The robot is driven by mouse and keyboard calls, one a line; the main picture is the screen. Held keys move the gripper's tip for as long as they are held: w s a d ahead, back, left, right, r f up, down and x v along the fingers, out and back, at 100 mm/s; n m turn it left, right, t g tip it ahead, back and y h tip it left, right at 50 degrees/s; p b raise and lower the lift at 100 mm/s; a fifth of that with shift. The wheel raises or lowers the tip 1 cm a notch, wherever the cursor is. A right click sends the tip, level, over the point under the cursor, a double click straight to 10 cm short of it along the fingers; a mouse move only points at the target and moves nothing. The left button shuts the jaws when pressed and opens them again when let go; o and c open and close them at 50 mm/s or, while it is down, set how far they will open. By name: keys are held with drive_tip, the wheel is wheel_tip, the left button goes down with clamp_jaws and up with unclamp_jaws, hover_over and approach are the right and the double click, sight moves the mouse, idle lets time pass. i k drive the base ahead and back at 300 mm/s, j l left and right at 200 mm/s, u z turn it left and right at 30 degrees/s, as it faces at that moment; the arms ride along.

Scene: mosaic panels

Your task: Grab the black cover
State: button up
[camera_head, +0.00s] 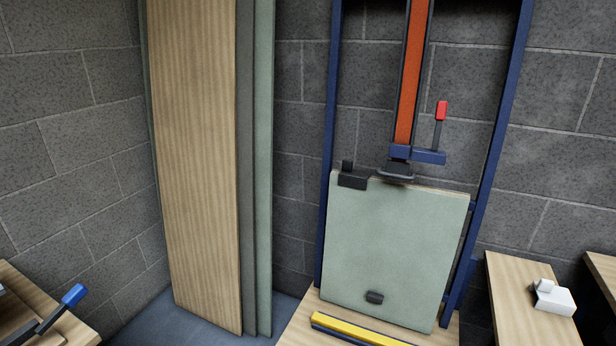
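A pale green panel (400,245) stands nearly upright on a wooden ledge inside a blue frame. A black block-like piece (353,180) with a small raised knob sits on the panel's top left corner. A smaller dark piece (374,297) is on the panel's lower face. Either could be the black cover; I cannot tell which. A dark pad (397,171) below the orange upright meets the panel's top edge. My gripper is not in view.
A blue frame (493,150) surrounds the panel, with a red-handled clamp (440,115) above. A yellow bar (360,330) lies in front. Tall boards (195,150) lean at left. A blue-handled tool (73,296) is lower left; a white block (553,297) rests on wood at right.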

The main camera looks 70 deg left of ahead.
sight(349, 177)
drive_tip(key=j+u, duration=0.1)
drive_tip(key=u, duration=2.1)
drive_tip(key=i+j, duration=0.35)
drive_tip(key=j, duration=0.15)
drive_tip(key=i+j, duration=0.35)
drive_tip(key=i+j+z, duration=0.1)
drive_tip(key=i+j, duration=0.25)
drive_tip(key=j, duration=0.25)
